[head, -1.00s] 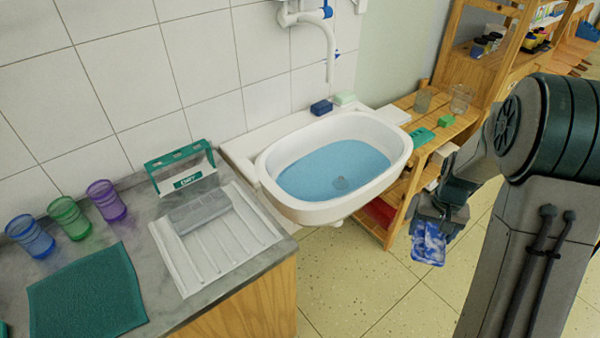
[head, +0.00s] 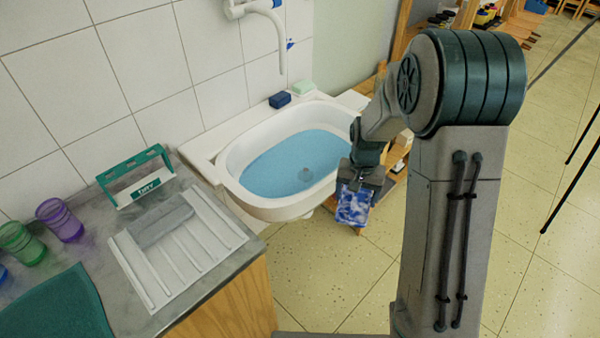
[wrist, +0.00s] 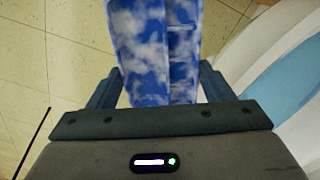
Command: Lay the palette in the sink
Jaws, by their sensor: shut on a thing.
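The white sink (head: 230,188) hangs on the tiled wall, with a blue inside bottom and a dark drain. My gripper (head: 357,184) is just outside the sink's right front rim. It is shut on a flat blue-and-white blotched piece, which I take to be the palette (head: 352,206). The palette hangs down from the fingers, over the floor and apart from the sink. In the wrist view the palette (wrist: 155,50) sits between the two fingers of my gripper (wrist: 160,88), its far end cut off by the frame. The sink's rim (wrist: 245,60) shows at the right there.
A counter left of the sink holds a grey-white draining board (head: 180,255), a green-handled rack (head: 135,178), coloured cups (head: 60,220) and a teal mat (head: 55,315). A tap (head: 280,40) reaches over the sink. Two soap-like blocks (head: 280,99) stand on the back ledge.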

